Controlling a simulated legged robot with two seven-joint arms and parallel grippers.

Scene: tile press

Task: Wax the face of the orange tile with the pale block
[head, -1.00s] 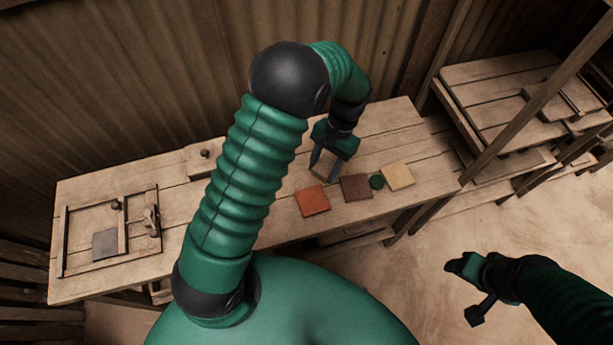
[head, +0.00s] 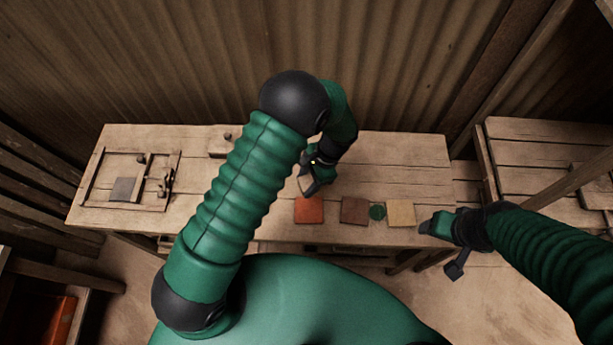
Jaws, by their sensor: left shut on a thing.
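The orange tile (head: 309,211) lies flat on the workbench, in front of my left gripper. My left gripper (head: 307,186) is shut on the pale block (head: 304,183), just behind the tile's far edge. Only a small part of the block shows between the fingers. I cannot tell whether the block touches the tile or bench. My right gripper (head: 427,228) is at the bench's front right edge, near the tan tile. Its finger opening cannot be made out.
A brown tile (head: 354,210), a green disc (head: 377,212) and a tan tile (head: 401,213) lie right of the orange tile. A wooden frame (head: 173,172) with a grey plate (head: 123,189) is at the bench's left. A small knobbed wooden piece (head: 219,147) stands at the back.

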